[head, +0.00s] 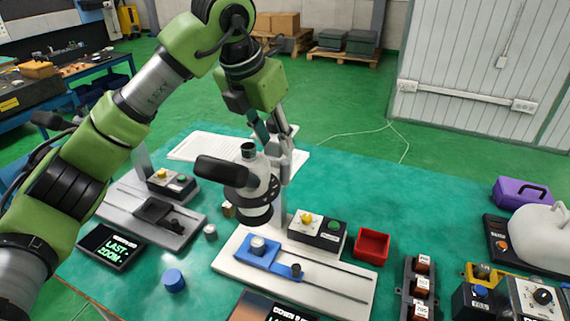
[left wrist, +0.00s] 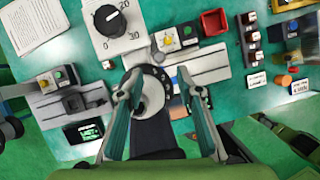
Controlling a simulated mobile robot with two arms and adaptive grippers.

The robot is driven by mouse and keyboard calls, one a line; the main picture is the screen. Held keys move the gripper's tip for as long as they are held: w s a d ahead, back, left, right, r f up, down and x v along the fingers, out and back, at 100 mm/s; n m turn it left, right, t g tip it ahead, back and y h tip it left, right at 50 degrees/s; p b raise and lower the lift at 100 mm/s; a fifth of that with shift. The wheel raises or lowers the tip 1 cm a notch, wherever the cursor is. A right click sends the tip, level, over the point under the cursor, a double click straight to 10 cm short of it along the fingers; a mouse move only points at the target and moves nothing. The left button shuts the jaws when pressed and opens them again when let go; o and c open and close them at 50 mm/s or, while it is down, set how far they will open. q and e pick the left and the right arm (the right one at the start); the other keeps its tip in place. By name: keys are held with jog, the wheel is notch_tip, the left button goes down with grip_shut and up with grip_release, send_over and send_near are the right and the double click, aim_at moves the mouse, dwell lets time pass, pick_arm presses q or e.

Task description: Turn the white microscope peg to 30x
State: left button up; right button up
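The microscope (head: 262,180), with a white head and black eyepiece, stands at the middle of the table. Its round dark-marked part (left wrist: 157,92) shows between my fingers in the left wrist view. My left gripper (head: 279,150) is beside the microscope head at its right rear in the head view. In the left wrist view its two fingers (left wrist: 159,77) are spread apart, with nothing clearly held. A white plate with a black knob (left wrist: 111,20) and the numbers 20 and 30 lies beyond the fingertips.
A button box (head: 318,232) and a red tray (head: 371,246) stand right of the microscope. A blue slide block (head: 258,255) sits on its base. A second base (head: 150,215) and a dark display (head: 111,247) are at left.

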aim_at(283, 162)
pick_arm(q)
jog(key=p+x, duration=0.1)
jog(key=x, duration=0.7)
jog(key=shift+w+f, duration=0.1)
jog(key=shift+f, duration=0.1)
jog(key=shift+p+x, duration=0.35)
jog(key=shift+x, duration=0.45)
jog(key=shift+d, duration=0.1)
jog(key=shift+c, duration=0.3)
grip_shut()
